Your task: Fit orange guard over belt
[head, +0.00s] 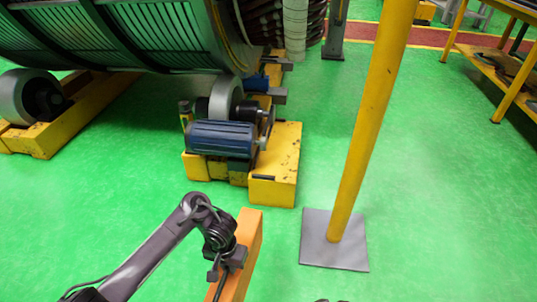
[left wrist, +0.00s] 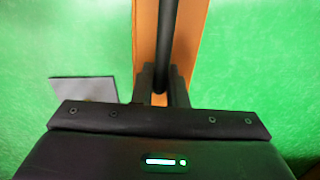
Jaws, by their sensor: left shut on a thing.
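The orange guard (head: 250,236) is a long orange piece in the lower middle of the head view, in front of the roller drive. My left gripper (head: 228,262) is shut on it. In the left wrist view the guard (left wrist: 192,35) runs away from my left gripper (left wrist: 163,85), whose fingers close around a dark bar along it. The guard is held apart from the drive unit, with green floor between them. The drive has a blue motor (head: 222,138) and a grey roller (head: 226,98). The belt is too small to make out clearly at the motor's right end.
A yellow post (head: 372,110) on a grey floor plate (head: 312,240) stands right of the guard. A yellow base block (head: 285,165) carries the drive under the large stator (head: 130,35). A yellow shelf (head: 490,70) stands at far right.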

